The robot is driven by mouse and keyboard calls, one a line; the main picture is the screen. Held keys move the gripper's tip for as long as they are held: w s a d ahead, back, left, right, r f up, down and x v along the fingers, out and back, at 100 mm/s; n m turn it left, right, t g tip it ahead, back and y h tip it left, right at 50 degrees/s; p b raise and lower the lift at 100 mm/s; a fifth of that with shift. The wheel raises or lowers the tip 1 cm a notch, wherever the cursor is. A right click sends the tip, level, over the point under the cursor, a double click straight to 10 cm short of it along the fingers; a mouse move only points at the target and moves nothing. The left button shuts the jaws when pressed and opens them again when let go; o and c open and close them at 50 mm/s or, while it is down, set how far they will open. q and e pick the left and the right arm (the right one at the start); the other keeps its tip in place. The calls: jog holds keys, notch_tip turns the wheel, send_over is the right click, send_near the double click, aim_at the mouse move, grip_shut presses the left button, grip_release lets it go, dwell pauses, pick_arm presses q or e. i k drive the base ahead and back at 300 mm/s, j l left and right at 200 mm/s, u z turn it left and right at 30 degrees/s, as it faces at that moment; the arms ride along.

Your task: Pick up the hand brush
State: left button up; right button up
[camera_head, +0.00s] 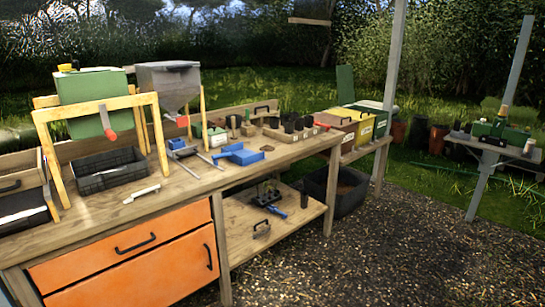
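A pale, long object (141,194) lies on the wooden bench top near its front edge, just right of the black tray. It has a narrow handle and looks like the hand brush, but it is too small for me to make out bristles. It seems to lie flat, with nothing touching it. Neither of my grippers shows in the head view.
The wooden bench (185,195) carries a black tray (108,174), a blue dustpan-like piece (243,155), a wooden frame with a green box (92,97) and a grey hopper (168,82). Orange drawers (125,258) sit below. Bare bench top lies around the pale object.

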aim_at(257, 232)
jog(key=i+l+u, duration=0.1)
jog(key=i, duration=0.4)
jog(key=i+l+u, duration=0.1)
jog(key=i, duration=0.35)
jog(key=i+l+u, duration=0.1)
jog(key=i+l, duration=0.2)
jog(key=i, duration=0.15)
